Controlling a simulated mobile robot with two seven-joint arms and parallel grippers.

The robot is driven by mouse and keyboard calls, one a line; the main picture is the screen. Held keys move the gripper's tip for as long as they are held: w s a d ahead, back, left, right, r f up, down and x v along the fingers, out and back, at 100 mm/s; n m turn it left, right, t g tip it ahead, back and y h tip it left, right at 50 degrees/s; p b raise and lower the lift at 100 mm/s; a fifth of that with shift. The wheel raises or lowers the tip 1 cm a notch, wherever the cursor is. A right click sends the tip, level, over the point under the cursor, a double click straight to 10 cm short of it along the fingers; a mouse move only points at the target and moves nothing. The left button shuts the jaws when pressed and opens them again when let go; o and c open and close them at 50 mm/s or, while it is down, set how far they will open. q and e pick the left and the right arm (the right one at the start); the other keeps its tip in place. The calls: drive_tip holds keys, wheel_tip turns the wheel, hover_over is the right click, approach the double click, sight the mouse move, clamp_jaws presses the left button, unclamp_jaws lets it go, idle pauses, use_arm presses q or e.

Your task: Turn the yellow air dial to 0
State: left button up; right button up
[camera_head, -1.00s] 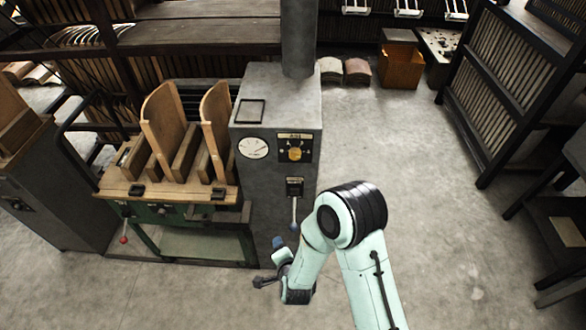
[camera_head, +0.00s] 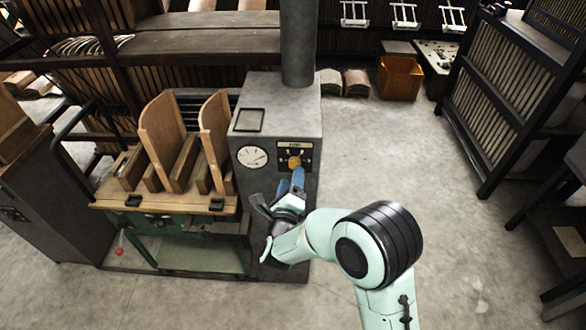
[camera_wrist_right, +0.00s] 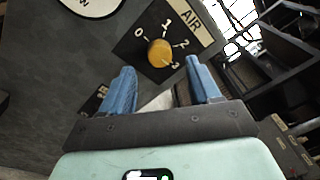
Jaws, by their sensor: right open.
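The yellow air dial (camera_head: 295,162) sits on a black plate on the front of the grey machine cabinet (camera_head: 260,195). In the right wrist view the yellow dial (camera_wrist_right: 160,53) is ringed by the marks 0, 1, 2 and 3 under an AIR label (camera_wrist_right: 190,18); which mark it points to is not clear. My right gripper (camera_head: 291,180) is just below the dial; its blue fingers are apart and empty. In the right wrist view the open fingers (camera_wrist_right: 160,84) point toward the dial, one on either side below it, not touching it. My left gripper is not in view.
A white round gauge (camera_head: 253,157) is left of the dial on the cabinet. A green-framed bench with upright wooden boards (camera_head: 160,130) stands to the left. A slatted rack (camera_head: 510,95) stands at the right. The floor between is clear.

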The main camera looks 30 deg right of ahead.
sight(295, 163)
drive_tip(key=shift+x, duration=2)
drive_tip(key=c, duration=1)
drive_tip(key=shift+c, duration=0.2)
